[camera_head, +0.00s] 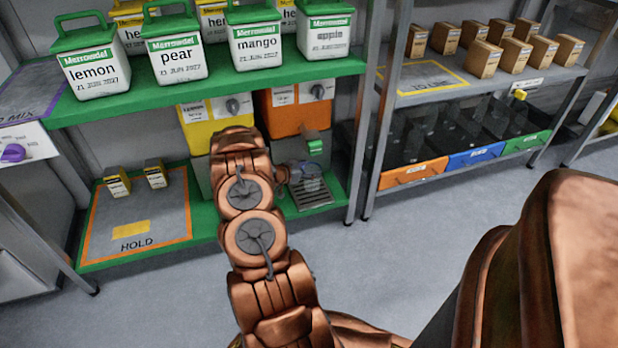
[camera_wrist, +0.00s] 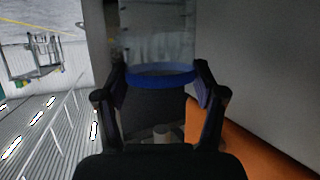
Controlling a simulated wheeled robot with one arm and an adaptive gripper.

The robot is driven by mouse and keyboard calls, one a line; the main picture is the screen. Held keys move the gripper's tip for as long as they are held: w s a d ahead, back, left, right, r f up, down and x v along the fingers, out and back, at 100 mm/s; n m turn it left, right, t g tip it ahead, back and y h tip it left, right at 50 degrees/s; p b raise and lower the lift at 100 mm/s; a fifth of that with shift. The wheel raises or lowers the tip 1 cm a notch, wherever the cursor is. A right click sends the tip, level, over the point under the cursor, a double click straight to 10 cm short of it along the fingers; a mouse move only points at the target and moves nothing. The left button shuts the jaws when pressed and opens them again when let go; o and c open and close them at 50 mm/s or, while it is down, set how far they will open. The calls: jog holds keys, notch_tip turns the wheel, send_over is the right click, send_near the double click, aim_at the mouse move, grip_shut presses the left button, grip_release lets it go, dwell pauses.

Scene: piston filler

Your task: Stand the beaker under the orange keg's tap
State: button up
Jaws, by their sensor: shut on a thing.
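The beaker (camera_wrist: 160,45) is clear with a blue band, between the two fingers of my gripper (camera_wrist: 160,78) in the wrist view. My gripper is shut on it around the band. The orange keg (camera_head: 284,118) stands on the lower green shelf in the head view, right of a yellow keg. Its green-topped tap (camera_head: 315,147) is at the front right, above a slatted drip tray (camera_head: 318,192). In the head view my gripper (camera_head: 284,174) is just left of the tray, and my arm hides much of it. Whether the beaker is under the tap cannot be told.
The yellow keg (camera_head: 215,122) is behind my arm. A HOLD mat (camera_head: 150,215) with two small boxes lies left. A metal rack post (camera_head: 362,120) stands close to the tray's right.

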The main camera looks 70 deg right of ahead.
jog(key=shift+f+b, duration=0.55)
jog(key=shift+f, duration=0.9)
jog(key=shift+f, duration=0.1)
jog(key=o, duration=1.2)
jog(key=shift+o, duration=0.2)
jog(key=p+v, duration=0.4)
jog(key=v, duration=0.8)
jog(key=shift+r, duration=0.25)
